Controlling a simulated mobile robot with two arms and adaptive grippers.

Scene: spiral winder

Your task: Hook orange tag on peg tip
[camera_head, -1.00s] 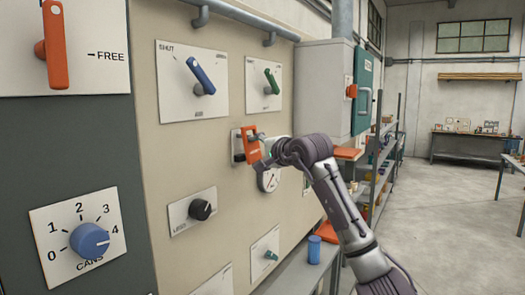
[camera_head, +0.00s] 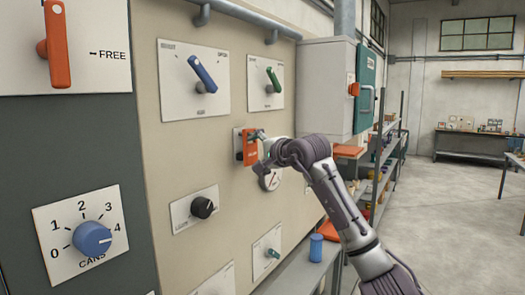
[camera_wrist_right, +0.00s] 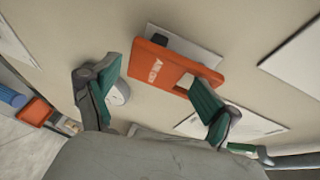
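The orange tag (camera_head: 250,148) hangs close to upright in front of a small pale plate (camera_head: 238,144) on the beige panel. In the right wrist view the tag (camera_wrist_right: 158,66) lies near the plate, with a dark block (camera_wrist_right: 160,39) at its upper edge. I cannot make out the peg tip or whether the tag's hole is around it. My right gripper (camera_head: 262,153) is just right of the tag. In the wrist view its green-padded fingers (camera_wrist_right: 152,76) are wide apart; the right finger overlaps the tag's slotted end. My left gripper is not in view.
A round gauge (camera_head: 270,180) sits right below the tag. A black knob (camera_head: 202,207), a blue lever (camera_head: 203,75) and a green lever (camera_head: 273,80) stick out nearby. A grey shelf (camera_head: 295,268) with a blue can (camera_head: 315,248) runs below the panel.

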